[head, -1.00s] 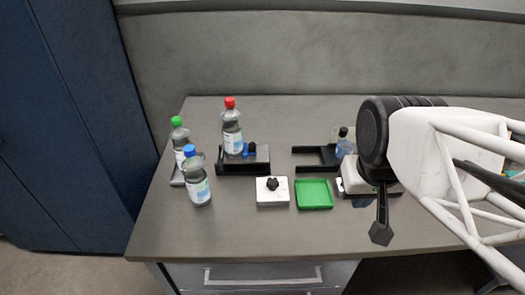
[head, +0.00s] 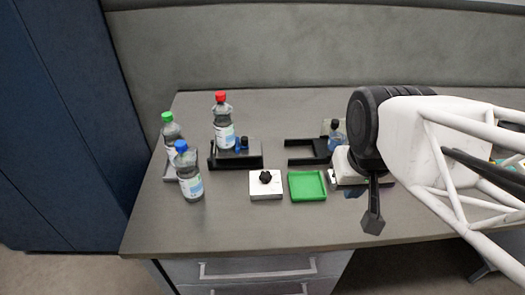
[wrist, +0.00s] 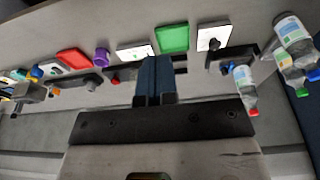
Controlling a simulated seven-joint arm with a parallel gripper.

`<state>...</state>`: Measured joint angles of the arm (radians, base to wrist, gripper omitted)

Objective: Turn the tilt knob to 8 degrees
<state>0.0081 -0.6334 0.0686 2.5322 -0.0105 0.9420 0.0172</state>
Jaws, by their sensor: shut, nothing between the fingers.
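A black knob (head: 265,177) sits on a white square plate (head: 262,190) near the middle of the table. I cannot read any scale or the knob's angle. The knob also shows in the wrist view (wrist: 214,44), at the upper right, on its white plate (wrist: 204,36). My gripper (head: 372,222) points down at the right, near the table's front edge and well to the right of the knob. Its fingers (wrist: 156,97) are shut and empty in the wrist view. It touches nothing that I can see.
A green tray (head: 307,185) lies just right of the plate. Bottles with red (head: 221,98), green (head: 168,117) and blue caps (head: 181,146) stand at the left. A black holder (head: 237,162) stands behind the plate. A white device (head: 346,166) is partly hidden by my arm.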

